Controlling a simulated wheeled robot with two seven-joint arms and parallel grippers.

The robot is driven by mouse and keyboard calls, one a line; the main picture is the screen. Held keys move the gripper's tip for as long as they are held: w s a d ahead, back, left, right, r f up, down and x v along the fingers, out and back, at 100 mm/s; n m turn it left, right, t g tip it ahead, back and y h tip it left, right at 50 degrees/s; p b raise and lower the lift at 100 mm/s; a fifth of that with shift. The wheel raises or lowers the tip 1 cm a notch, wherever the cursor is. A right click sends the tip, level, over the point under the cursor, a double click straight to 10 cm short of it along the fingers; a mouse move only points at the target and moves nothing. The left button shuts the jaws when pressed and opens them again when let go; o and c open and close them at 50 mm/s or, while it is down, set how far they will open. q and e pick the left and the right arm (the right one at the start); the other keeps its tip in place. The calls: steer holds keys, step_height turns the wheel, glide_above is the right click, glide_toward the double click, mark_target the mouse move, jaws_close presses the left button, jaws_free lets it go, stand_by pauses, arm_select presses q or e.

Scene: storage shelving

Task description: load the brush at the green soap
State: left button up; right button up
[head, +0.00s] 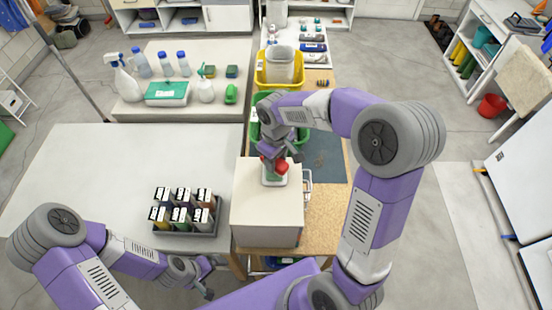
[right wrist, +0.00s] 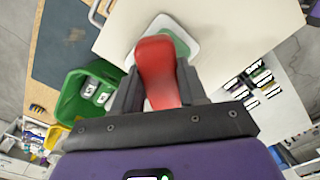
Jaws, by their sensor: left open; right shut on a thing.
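The green soap (head: 272,178) sits in a white dish (head: 285,183) on top of a pale box (head: 265,215). In the right wrist view the green soap (right wrist: 184,42) shows just past the brush. My right gripper (head: 273,158) is shut on a red brush (head: 281,166), directly over the dish. The red brush (right wrist: 157,70) also fills the space between the fingers in the right wrist view. Its far end overlaps the dish; its bristles are hidden, so I cannot tell whether they touch the soap. My left gripper (head: 205,284) is open and empty, low at the left.
A dark rack of labelled bottles (head: 183,210) stands on the white table left of the box. A green bin (head: 264,135) and a yellow bin (head: 262,76) stand behind the box. Spray bottles stand on the far-left table. The white table's left part is clear.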

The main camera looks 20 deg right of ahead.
steer(key=shift+f+b, duration=0.4)
steer(key=shift+f, duration=0.15)
stand_by(1.6)
steer(key=shift+r, duration=0.1)
step_height(320, 180, up, 7)
steer(key=p, duration=0.5)
steer(key=shift+p, duration=0.35)
steer(key=shift+s, duration=0.1)
stand_by(0.6)
